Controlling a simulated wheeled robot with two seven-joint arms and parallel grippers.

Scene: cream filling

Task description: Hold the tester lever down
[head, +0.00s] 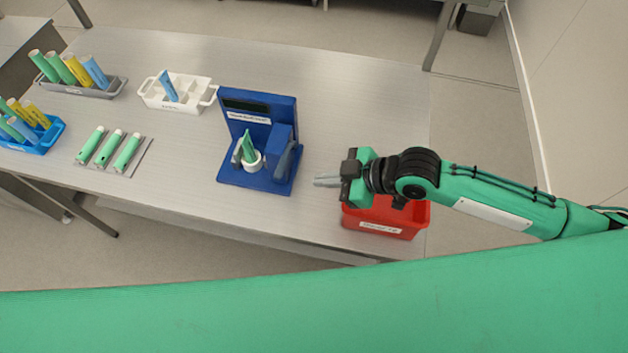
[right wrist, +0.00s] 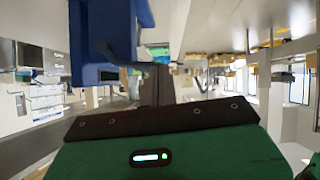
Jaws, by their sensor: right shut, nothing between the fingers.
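The blue tester (head: 258,140) stands on the table with a dark display at the top of its back panel. A green tube (head: 248,147) stands in the white round holder (head: 251,161) on its base. The grey tester lever (head: 286,160) is on its right side, slanting upward. My right gripper (head: 326,181) is shut and empty, to the right of the lever and apart from it. In the right wrist view, part of the blue tester (right wrist: 100,40) fills the upper left. My left gripper is not in view.
A red bin (head: 385,217) stands under my right gripper at the table's right front. A white tray (head: 178,92) with a blue tube, a grey rack (head: 84,86), a blue rack (head: 38,138) and a flat plate with green tubes (head: 112,155) lie to the left.

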